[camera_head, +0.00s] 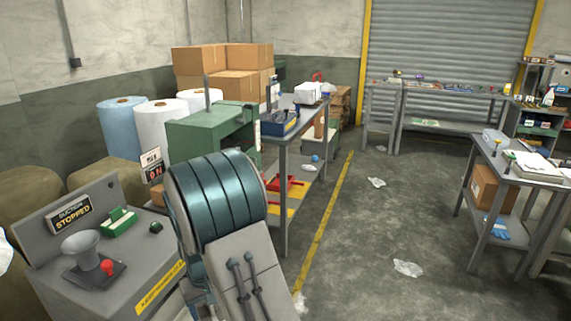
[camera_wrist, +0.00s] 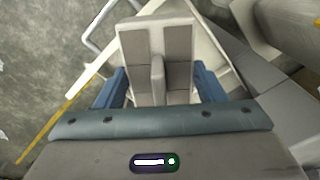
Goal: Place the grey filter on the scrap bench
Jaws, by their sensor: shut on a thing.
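In the wrist view my gripper (camera_wrist: 158,76) has its blue fingers on either side of a pale grey, blocky piece with darker grey panels (camera_wrist: 140,46). It is shut on this piece, which looks to be the grey filter. The gripper and the piece cannot be made out in the head view. Several benches show there, and no label tells which is the scrap bench: a long one at the back (camera_head: 455,128), one at the right (camera_head: 518,172) with papers, and a middle one (camera_head: 283,136) with a blue tray.
A grey console (camera_head: 150,245) with a "SUCTION STOPPED" sign and a funnel (camera_head: 85,248) stands at left. Behind it are a green cabinet (camera_head: 190,135), rolls (camera_head: 122,125) and stacked cartons (camera_head: 210,62). Crumpled scraps (camera_head: 408,268) lie on the otherwise open floor between the benches.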

